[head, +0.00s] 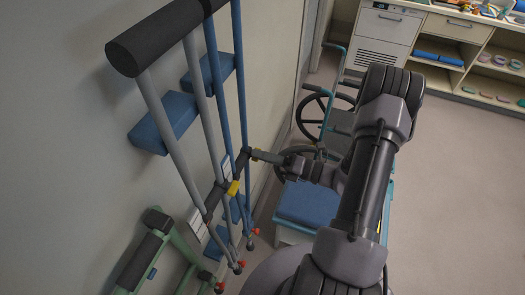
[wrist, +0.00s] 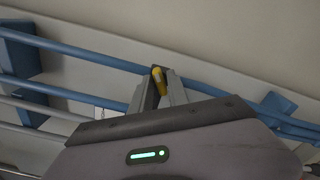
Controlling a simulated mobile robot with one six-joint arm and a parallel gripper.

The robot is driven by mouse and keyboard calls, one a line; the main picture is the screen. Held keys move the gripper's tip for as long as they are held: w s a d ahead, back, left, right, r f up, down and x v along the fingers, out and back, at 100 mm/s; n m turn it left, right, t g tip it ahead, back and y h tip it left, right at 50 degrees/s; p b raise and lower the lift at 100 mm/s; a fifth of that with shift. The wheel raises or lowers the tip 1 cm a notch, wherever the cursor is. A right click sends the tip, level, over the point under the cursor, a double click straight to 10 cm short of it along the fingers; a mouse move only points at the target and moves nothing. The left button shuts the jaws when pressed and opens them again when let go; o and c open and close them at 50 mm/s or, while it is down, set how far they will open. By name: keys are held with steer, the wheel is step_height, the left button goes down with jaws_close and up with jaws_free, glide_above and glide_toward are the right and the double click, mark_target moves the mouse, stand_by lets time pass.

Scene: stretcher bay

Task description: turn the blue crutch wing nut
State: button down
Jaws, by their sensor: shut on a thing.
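The blue crutch (head: 241,80) leans upright along the wall at the left, beside a grey crutch (head: 172,130). Its tubes run across the wrist view (wrist: 75,52). Its yellow wing nut (wrist: 157,76) sits between my finger tips in the wrist view. My gripper (head: 258,155) reaches in from the right in the head view and is shut on this wing nut; my fingers also show in the wrist view (wrist: 161,88). The fingers hide part of the nut, and its turn angle is hard to tell. Another yellow nut (head: 233,188) shows on the grey crutch.
Blue wall brackets (head: 166,121) stand behind the crutches. A green frame with a dark grip (head: 146,252) is at lower left. A wheelchair (head: 318,118) and a blue padded seat (head: 306,204) are close to my arm. Open floor (head: 460,190) lies at right.

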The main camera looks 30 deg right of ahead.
steer(key=m+p, duration=0.1)
steer(key=m, duration=0.2)
steer(key=shift+m+p, duration=0.35)
steer(key=shift+m, duration=0.15)
stand_by(1.2)
steer(key=c, duration=1.5)
jaws_free()
steer(key=shift+o, duration=0.2)
steer(key=shift+d, duration=0.1)
steer(key=v, duration=1.7)
steer(key=shift+s+f, duration=0.1)
steer(key=shift+s, duration=0.05)
